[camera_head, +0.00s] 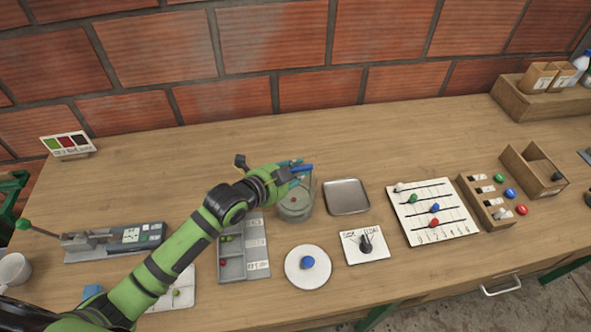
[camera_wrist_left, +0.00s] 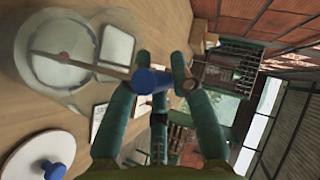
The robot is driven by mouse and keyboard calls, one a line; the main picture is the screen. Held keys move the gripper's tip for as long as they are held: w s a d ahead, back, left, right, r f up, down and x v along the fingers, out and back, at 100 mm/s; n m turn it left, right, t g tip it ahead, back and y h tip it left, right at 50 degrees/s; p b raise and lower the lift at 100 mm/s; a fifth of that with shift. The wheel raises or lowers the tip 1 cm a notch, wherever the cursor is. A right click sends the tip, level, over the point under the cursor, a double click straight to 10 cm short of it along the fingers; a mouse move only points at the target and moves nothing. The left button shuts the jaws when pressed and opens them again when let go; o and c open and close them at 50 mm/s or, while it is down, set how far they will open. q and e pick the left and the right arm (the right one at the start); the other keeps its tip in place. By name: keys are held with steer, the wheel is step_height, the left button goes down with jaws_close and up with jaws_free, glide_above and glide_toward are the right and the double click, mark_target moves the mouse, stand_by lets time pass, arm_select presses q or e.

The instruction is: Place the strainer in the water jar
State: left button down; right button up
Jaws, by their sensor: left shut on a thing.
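The water jar (camera_head: 297,210) is a clear round glass vessel near the middle of the bench. My left gripper (camera_head: 302,167) is at the jar's upper rim in the head view, shut on the blue handle of the strainer (camera_wrist_left: 152,80). In the left wrist view, a thin rod runs from the handle across the jar (camera_wrist_left: 22,50) to a round head. I cannot tell whether that head is above or below the rim. A small red spot shows inside the jar. In the head view my gripper hides most of the strainer. My right gripper is not in view.
A metal tray (camera_head: 347,196) stands just right of the jar. A grey compartment tray (camera_head: 259,262) is at its front left. A white disc with a blue knob (camera_head: 308,264) and a dial plate (camera_head: 352,255) lie in front. The bench behind the jar is clear.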

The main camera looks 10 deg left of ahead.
arm_select(q)
steer(key=shift+f, duration=0.4)
steer(key=c, duration=1.1)
jaws_free()
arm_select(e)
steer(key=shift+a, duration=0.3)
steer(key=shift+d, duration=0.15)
arm_select(q)
steer(key=shift+r, duration=0.2)
steer(key=b+v, duration=0.1)
steer(key=v, duration=1.1)
steer(key=shift+b, duration=0.4)
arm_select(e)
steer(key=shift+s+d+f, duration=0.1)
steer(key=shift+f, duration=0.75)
